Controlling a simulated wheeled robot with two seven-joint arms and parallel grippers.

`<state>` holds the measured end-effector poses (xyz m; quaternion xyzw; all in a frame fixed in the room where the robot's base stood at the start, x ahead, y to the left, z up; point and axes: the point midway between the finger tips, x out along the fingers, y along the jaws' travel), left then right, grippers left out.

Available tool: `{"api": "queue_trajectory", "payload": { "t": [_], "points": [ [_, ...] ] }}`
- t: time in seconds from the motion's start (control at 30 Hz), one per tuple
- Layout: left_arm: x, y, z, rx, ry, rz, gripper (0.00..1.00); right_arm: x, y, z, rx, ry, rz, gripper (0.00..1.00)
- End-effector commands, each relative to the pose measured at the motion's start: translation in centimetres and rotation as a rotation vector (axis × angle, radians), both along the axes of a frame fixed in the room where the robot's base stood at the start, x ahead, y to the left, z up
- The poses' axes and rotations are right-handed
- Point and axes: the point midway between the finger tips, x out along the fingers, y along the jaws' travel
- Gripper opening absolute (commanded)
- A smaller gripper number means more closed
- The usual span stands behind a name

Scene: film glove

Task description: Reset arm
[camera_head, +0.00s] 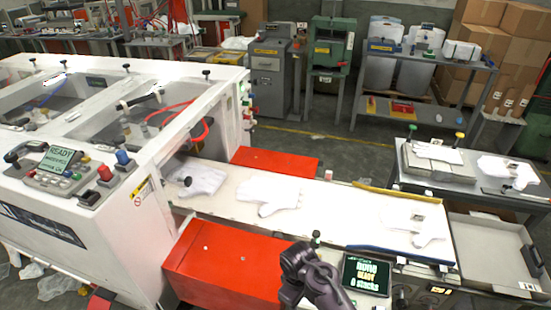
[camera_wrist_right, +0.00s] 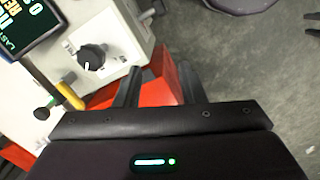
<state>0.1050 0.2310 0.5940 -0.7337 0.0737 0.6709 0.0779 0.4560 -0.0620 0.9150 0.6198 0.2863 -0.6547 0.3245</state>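My right gripper (camera_wrist_right: 158,82) shows in the right wrist view with its two dark fingers apart and nothing between them. It is over a red panel (camera_wrist_right: 157,90) beside a white control face with a black knob (camera_wrist_right: 92,57). In the head view, a dark jointed part of one of my arms (camera_head: 312,275) rises from the bottom edge near the red cover and the display; no fingertips can be made out there. My left gripper is not in view.
White film gloves (camera_head: 268,192) lie along the pale conveyor (camera_head: 330,215) leaving the white machine (camera_head: 95,215). A small display (camera_head: 366,275) stands at its front edge. An open grey tray (camera_head: 490,250) is at right. A side table holds more gloves (camera_head: 437,153).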

Motion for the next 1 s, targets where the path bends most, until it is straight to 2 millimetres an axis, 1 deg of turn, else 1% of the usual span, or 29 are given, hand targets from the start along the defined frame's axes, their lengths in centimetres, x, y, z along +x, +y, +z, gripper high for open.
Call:
{"api": "queue_trajectory", "payload": {
  "t": [0.03,0.17,0.2,0.3,0.4,0.6,0.9,0.97,1.0],
  "points": [
    [-0.2,0.0,0.0,0.0,0.002,0.0,0.36,-1.4,-0.8,0.5,0.03,-0.02,-0.062,0.36],
    [-0.1,0.0,0.0,0.0,0.002,0.0,0.36,-4.3,-3.5,3.1,0.095,-0.091,-0.246,0.36],
    [-0.1,0.0,0.0,0.0,0.002,0.0,0.36,-5.1,-4.5,4.0,0.109,-0.114,-0.3,0.36],
    [0.1,0.0,0.0,0.0,-0.001,0.0,0.36,-7.0,-6.6,6.3,0.136,-0.162,-0.411,0.36],
    [0.1,0.0,0.0,0.0,-0.002,0.0,0.36,-8.4,-8.2,8.3,0.151,-0.2,-0.487,0.36],
    [0.2,0.0,0.0,0.0,-0.002,0.0,0.36,-10.7,-10.6,11.7,0.17,-0.261,-0.595,0.36],
    [0.3,-0.1,0.0,-0.001,-0.005,0.0,0.36,-13.1,-12.9,15.7,0.187,-0.328,-0.697,0.36],
    [0.3,-0.1,0.0,-0.001,-0.005,0.0,0.36,-13.5,-13.3,16.4,0.189,-0.339,-0.712,0.36],
    [0.4,-0.1,-0.3,-0.001,-0.006,0.0,0.36,-13.2,-13.2,14.9,0.187,-0.332,-0.711,0.36]
  ]
}}
